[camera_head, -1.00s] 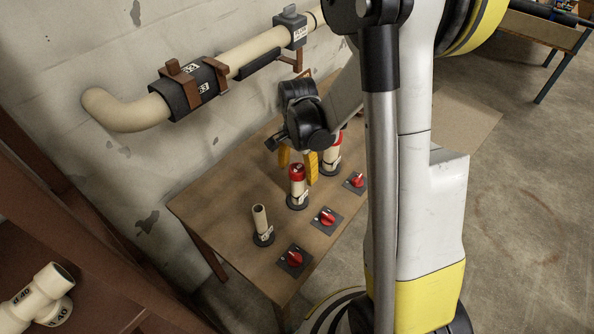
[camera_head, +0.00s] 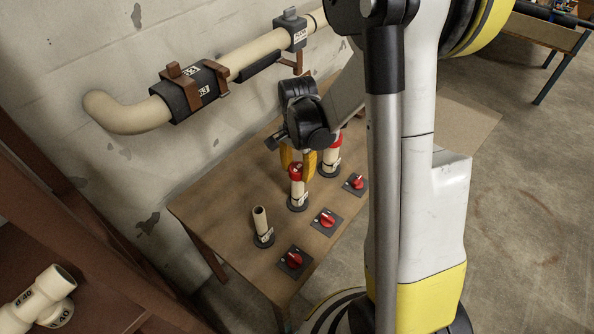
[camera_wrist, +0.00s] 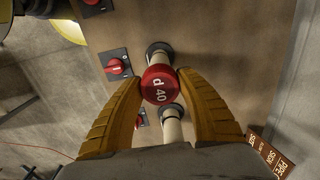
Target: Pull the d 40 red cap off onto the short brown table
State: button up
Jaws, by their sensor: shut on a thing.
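The d 40 red cap (camera_wrist: 160,86) sits on top of the middle upright cream pipe (camera_head: 297,190) on the short brown table (camera_head: 220,204). In the head view this cap (camera_head: 296,172) is partly covered by my fingers. My gripper (camera_wrist: 161,82) comes from above, with its orange fingers shut on the cap's two sides. The label "d 40" faces the wrist camera. My gripper also shows in the head view (camera_head: 298,160).
Another red-capped pipe (camera_head: 331,160) stands close behind my gripper. An uncapped short pipe (camera_head: 261,222) stands nearer the table's left end. Several red knobs (camera_head: 325,219) line the front edge. A wall pipe (camera_head: 130,112) runs above. The table's left end is bare.

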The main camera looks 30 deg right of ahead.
aim_at(297, 168)
jog(key=shift+r+p, duration=0.95)
jog(key=shift+r, duration=0.6)
jog(key=shift+c, duration=0.2)
